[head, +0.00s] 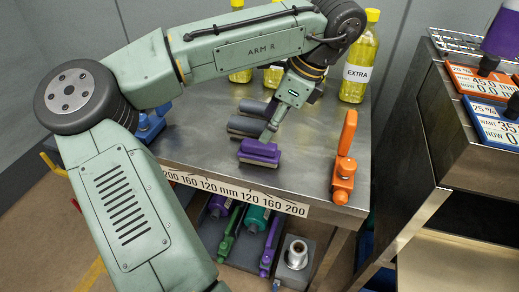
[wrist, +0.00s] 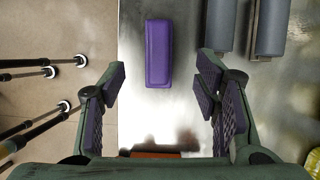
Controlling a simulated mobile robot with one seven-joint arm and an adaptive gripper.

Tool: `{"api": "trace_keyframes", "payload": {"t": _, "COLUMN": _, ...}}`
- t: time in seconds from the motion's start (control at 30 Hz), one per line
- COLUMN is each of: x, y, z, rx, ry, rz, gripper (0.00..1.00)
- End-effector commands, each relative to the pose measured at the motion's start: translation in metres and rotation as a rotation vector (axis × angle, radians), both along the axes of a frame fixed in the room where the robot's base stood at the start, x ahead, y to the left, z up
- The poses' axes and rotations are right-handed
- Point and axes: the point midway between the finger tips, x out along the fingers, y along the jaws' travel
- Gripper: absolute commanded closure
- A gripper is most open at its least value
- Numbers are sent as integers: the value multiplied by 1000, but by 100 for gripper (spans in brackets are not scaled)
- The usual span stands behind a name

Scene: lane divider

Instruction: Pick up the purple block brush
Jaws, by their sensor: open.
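The purple block brush (head: 260,152) lies on the metal table top near its front edge, beside the grey cylinders. In the wrist view the brush (wrist: 158,53) shows whole, a narrow purple block at upper middle. My gripper (wrist: 162,80) is open and empty. Its two padded fingers stand left and right of the brush's line, with the brush above the gap in the picture and apart from both fingers. In the head view my gripper (head: 268,124) hangs just behind the brush and points down. How high it is above the table is hard to tell.
Two grey cylinders (wrist: 222,24) lie close to the right of the brush in the wrist view. Yellow bottles (head: 360,58) stand at the back. Several tools fill the shelf below. Dark poles (wrist: 40,70) show at left.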

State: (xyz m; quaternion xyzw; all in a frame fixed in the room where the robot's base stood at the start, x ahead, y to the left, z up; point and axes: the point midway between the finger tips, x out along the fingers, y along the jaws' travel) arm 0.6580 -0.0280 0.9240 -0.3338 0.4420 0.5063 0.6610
Motion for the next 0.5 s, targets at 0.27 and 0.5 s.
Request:
{"api": "trace_keyframes", "payload": {"t": 0.27, "x": 3, "y": 11, "z": -31, "rx": -5, "ry": -2, "rz": -2, "gripper": 43}}
{"api": "trace_keyframes", "payload": {"t": 0.5, "x": 2, "y": 21, "z": -57, "rx": -2, "ry": -3, "rz": 0, "gripper": 43}}
